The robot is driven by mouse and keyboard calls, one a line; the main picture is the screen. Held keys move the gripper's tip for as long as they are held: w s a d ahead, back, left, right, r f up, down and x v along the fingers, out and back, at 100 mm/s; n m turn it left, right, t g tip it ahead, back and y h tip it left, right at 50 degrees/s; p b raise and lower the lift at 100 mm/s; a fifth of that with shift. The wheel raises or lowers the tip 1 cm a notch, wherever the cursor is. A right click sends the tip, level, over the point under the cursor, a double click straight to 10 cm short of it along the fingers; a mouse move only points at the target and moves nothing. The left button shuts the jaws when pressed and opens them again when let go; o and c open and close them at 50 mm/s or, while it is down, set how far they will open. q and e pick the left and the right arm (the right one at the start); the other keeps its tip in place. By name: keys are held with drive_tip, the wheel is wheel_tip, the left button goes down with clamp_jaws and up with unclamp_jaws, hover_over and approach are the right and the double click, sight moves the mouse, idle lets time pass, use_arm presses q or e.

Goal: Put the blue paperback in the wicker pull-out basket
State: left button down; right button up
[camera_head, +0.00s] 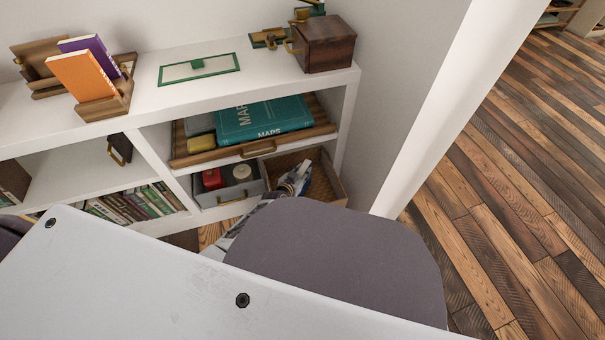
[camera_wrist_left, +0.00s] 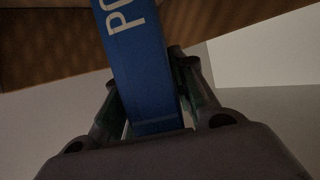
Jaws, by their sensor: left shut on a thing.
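The blue paperback (camera_wrist_left: 140,70) stands between the fingers of my left gripper (camera_wrist_left: 155,105) in the left wrist view, with white lettering on its spine. My left gripper is shut on it. In the head view my left gripper (camera_head: 293,185) reaches into the lower right shelf bay, at the opening of the brown wicker basket (camera_head: 325,188). The paperback is mostly hidden there by the gripper. I cannot tell whether the book touches the basket's floor. My right gripper is not in view.
A grey drawer box (camera_head: 240,190) holding a red item sits directly left of the basket. Above is a wooden tray (camera_head: 310,128) with a teal MAPS book (camera_head: 262,118). The shelf's white side panel (camera_head: 347,120) stands close on the right. My arm hides the lower foreground.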

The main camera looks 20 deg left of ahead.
use_arm(q)
drive_tip(key=c, duration=1.2)
unclamp_jaws()
drive_tip(key=shift+f, duration=0.15)
drive_tip(key=shift+o, duration=0.2)
drive_tip(key=shift+r, duration=0.2)
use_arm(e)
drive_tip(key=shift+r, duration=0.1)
use_arm(q)
drive_tip(key=shift+p+v, duration=1.5)
drive_tip(key=shift+v, duration=1.2)
drive_tip(key=p+v, duration=0.3)
drive_tip(key=v, duration=0.3)
drive_tip(key=shift+s, duration=0.35)
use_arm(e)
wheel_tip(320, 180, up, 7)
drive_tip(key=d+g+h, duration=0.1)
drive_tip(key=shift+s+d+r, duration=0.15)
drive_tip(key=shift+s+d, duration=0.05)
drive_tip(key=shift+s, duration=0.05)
